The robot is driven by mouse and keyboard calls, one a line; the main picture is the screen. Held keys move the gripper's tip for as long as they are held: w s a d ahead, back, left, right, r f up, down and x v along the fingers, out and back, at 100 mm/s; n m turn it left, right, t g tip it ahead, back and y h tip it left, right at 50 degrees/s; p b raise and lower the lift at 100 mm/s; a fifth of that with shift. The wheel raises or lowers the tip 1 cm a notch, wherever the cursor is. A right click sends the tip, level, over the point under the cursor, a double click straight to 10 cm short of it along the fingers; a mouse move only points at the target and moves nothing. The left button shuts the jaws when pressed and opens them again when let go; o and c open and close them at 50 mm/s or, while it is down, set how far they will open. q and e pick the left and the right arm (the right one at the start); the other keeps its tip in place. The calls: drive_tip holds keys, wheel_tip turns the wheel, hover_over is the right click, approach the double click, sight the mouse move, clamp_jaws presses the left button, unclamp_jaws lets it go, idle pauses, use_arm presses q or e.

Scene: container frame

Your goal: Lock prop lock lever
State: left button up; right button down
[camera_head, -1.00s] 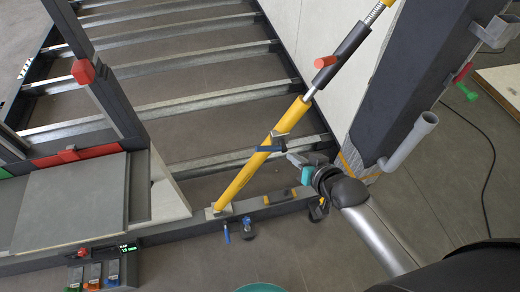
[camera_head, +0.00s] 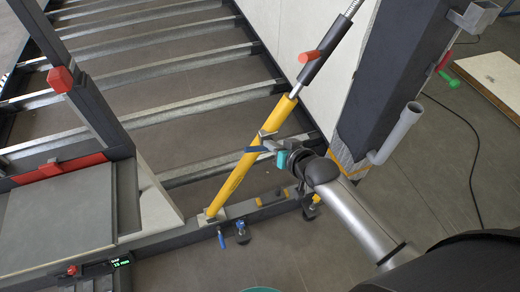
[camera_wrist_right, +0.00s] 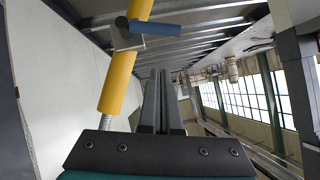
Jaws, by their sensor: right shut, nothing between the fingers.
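My right gripper (camera_head: 268,144) is shut and empty, beside the collar and lever. In the wrist view the right fingers (camera_wrist_right: 160,75) are together, right of the yellow tube (camera_wrist_right: 118,80). The blue lever (camera_wrist_right: 155,28) sticks out rightward from the collar, beyond the fingertips. I cannot tell whether they touch. My left gripper is not in view.
A dark slanted post (camera_head: 375,90) with a grey pipe holder (camera_head: 400,132) stands right of my right gripper. Metal slats lie behind. Open floor is at the right, with a cable.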

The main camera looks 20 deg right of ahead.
sight(259, 149)
drive_tip(key=w+f, duration=0.1)
drive_tip(key=w+a+f+b, duration=0.1)
drive_tip(key=f, duration=0.1)
drive_tip(key=w+f+b, duration=0.1)
drive_tip(key=w+f, duration=0.1)
drive_tip(key=shift+a, duration=0.3)
drive_tip(key=shift+w+a+f+b, duration=0.15)
drive_tip(key=shift+a+f+b, duration=0.05)
drive_tip(key=shift+f+b, duration=0.25)
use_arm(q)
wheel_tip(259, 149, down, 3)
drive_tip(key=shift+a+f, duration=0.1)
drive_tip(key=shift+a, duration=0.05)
use_arm(e)
drive_tip(key=shift+f, duration=0.1)
use_arm(q)
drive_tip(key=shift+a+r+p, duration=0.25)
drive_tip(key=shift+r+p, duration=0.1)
drive_tip(key=shift+p, duration=0.05)
use_arm(e)
drive_tip(key=shift+a+f, duration=0.1)
drive_tip(key=shift+a, duration=0.05)
